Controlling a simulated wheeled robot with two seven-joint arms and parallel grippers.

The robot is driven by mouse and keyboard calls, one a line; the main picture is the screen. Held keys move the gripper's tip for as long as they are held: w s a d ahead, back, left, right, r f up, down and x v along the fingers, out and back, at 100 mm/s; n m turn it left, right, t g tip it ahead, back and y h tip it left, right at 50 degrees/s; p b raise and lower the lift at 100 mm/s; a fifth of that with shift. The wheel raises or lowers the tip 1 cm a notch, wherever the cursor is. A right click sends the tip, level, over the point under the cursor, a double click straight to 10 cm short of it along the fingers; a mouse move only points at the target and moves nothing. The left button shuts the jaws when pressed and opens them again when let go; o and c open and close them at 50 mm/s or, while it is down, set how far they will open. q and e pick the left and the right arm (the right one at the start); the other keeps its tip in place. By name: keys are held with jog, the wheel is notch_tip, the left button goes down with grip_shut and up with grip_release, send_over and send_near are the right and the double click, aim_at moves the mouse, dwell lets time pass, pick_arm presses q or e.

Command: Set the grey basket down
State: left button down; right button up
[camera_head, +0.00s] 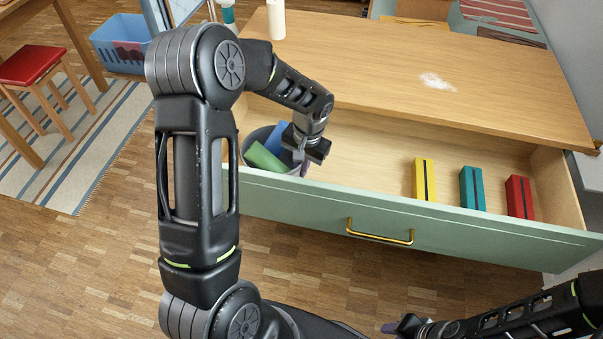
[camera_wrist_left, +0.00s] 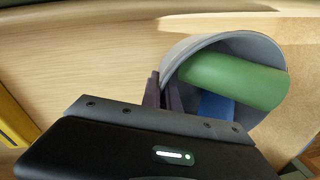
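The grey basket (camera_head: 256,136) is a round tub at the left end of the open drawer (camera_head: 375,150). It holds a green roll (camera_head: 265,159) and a blue item (camera_head: 276,139). My left gripper (camera_head: 303,158) is at the basket's right rim. In the left wrist view the left gripper's fingers (camera_wrist_left: 164,92) are on either side of the wall of the basket (camera_wrist_left: 242,43), closed on its rim. I cannot tell whether its base touches the drawer floor. My right gripper (camera_head: 398,327) is low at the bottom edge, away from the drawer, its opening unclear.
Yellow (camera_head: 425,180), teal (camera_head: 472,188) and red (camera_head: 519,197) blocks stand along the drawer's right half. The drawer's middle floor is clear. The green drawer front has a brass handle (camera_head: 379,236). The wooden top (camera_head: 410,70) overhangs behind.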

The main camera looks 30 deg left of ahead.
pick_arm(q)
jog(key=shift+f, duration=1.3)
jog(key=shift+f, duration=0.2)
jog(key=c, duration=1.6)
grip_release()
jog(key=shift+r, duration=0.1)
jog(key=shift+r, duration=0.2)
jog(key=r, duration=0.4)
jog(key=d+r+p, duration=0.1)
jog(key=r, duration=0.6)
jog(key=shift+d+r, duration=0.25)
jog(key=shift+r, duration=0.1)
